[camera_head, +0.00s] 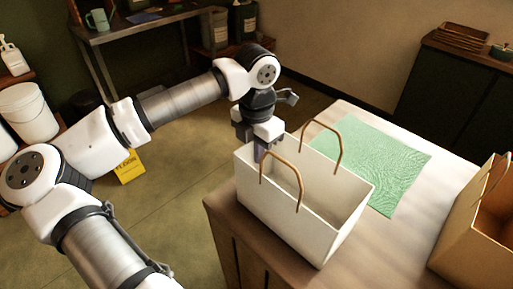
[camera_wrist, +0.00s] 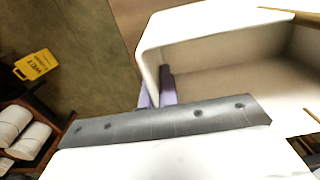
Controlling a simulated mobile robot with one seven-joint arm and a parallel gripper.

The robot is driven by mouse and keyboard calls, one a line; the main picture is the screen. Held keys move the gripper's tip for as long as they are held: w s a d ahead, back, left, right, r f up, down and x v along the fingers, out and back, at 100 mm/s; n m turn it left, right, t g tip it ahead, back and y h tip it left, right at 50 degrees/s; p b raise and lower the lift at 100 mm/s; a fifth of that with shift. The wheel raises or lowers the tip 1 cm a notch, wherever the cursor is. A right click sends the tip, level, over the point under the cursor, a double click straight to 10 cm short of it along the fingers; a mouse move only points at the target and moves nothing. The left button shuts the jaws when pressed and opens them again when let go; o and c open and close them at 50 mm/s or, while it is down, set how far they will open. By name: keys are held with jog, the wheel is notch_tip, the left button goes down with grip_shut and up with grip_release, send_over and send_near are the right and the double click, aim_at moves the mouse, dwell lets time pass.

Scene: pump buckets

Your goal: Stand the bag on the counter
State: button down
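The white paper bag (camera_head: 292,215) with two tan handles is upright, open end up, at the near left corner of the counter (camera_head: 417,240). Whether its base rests fully on the top cannot be told. My gripper (camera_head: 259,152) points down at the bag's left end. In the wrist view, the purple fingers of my gripper (camera_wrist: 156,92) are close together, one on each side of the bag's wall (camera_wrist: 153,68), pinching it. The bag's inside looks empty where it shows.
A green cloth (camera_head: 372,160) lies flat behind the bag. A brown bag (camera_head: 478,240) stands at the counter's right. A yellow wet-floor sign (camera_head: 129,167) stands on the floor to the left. Bare counter shows between the two bags.

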jog(key=shift+f, duration=0.1)
jog(key=shift+f, duration=0.1)
jog(key=c, duration=1.7)
grip_release()
notch_tip(320, 180, up, 12)
jog(key=shift+r+b, duration=0.2)
jog(key=shift+b, duration=0.95)
